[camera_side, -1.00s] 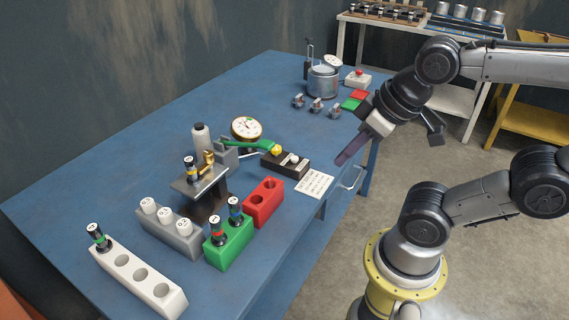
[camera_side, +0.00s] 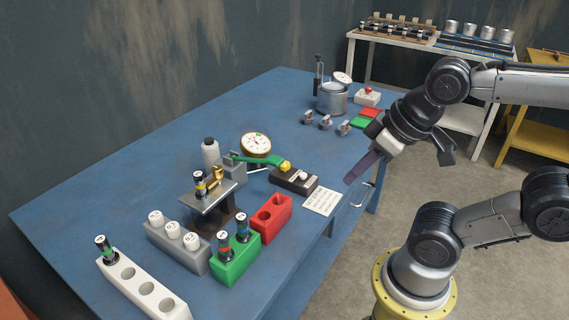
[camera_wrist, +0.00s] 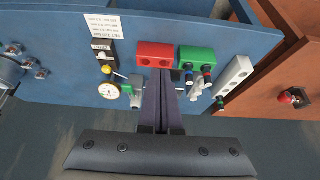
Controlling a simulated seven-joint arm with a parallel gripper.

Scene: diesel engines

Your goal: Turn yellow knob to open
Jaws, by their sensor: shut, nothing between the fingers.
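The yellow knob (camera_side: 285,166) is a small ball at the right end of a green lever (camera_side: 258,159), beside a round dial gauge (camera_side: 255,144) on the blue table. In the wrist view the yellow knob (camera_wrist: 106,69) is small, left of my fingers and above the gauge (camera_wrist: 109,91). My gripper (camera_side: 349,180) has its long dark fingers together and empty. It is right of the knob, near the table's right edge, and clearly apart from it. In the wrist view my gripper (camera_wrist: 158,76) points toward the red block and covers part of the table.
Red (camera_side: 264,217), green (camera_side: 236,259), grey (camera_side: 178,246) and white (camera_side: 143,288) holder blocks stand in front. A metal pot (camera_side: 331,98) stands at the back.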

